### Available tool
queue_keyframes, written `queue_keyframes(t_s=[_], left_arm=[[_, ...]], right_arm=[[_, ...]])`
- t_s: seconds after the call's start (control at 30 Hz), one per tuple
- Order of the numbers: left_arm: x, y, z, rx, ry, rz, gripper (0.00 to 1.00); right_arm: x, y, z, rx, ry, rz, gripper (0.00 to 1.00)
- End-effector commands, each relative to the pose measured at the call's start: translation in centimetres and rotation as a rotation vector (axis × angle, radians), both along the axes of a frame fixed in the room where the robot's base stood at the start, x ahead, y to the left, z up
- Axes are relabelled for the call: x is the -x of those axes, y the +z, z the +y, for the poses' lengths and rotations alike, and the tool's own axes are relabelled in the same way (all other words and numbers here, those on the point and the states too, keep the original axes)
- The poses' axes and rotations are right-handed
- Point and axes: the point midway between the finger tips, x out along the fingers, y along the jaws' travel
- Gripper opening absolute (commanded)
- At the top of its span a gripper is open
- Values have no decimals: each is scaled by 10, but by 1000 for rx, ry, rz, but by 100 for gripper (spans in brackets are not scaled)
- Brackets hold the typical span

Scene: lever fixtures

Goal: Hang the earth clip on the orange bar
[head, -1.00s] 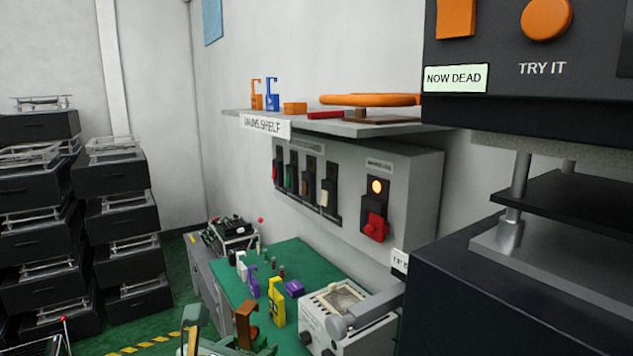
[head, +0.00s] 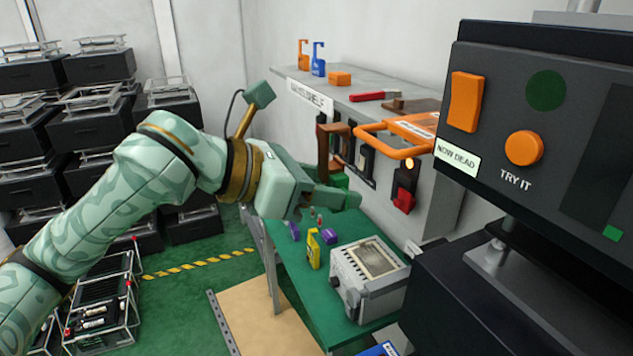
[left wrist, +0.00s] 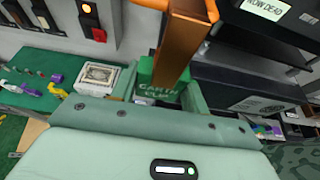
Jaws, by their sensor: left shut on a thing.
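The earth clip is a green block (left wrist: 160,90) with a copper-brown hook (head: 323,140) on top. My left gripper (head: 335,188) is shut on the block and holds it upright above the green bench. The orange bar (head: 375,127) is a looped bar sticking out from the shelf edge. In the head view the hook stands just left of the bar's outer end; I cannot tell whether they touch. In the left wrist view the hook (left wrist: 180,45) rises to orange parts at the top edge. My right gripper is not in view.
The shelf (head: 375,82) carries an orange padlock (head: 303,55), a blue padlock (head: 318,60) and a red-handled tool (head: 372,96). A dark panel (head: 560,120) reading NOW DEAD is at right. The bench (head: 300,262) below holds a grey meter (head: 368,275).

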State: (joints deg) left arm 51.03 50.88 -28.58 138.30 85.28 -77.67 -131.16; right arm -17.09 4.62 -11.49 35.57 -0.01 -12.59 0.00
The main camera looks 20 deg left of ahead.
Motion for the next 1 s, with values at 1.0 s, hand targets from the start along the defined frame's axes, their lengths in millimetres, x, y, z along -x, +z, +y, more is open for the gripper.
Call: queue_keyframes(t_s=[1.0], left_arm=[[-42, -14, -41, 0, 2, 0, 23]], right_arm=[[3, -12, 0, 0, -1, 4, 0]])
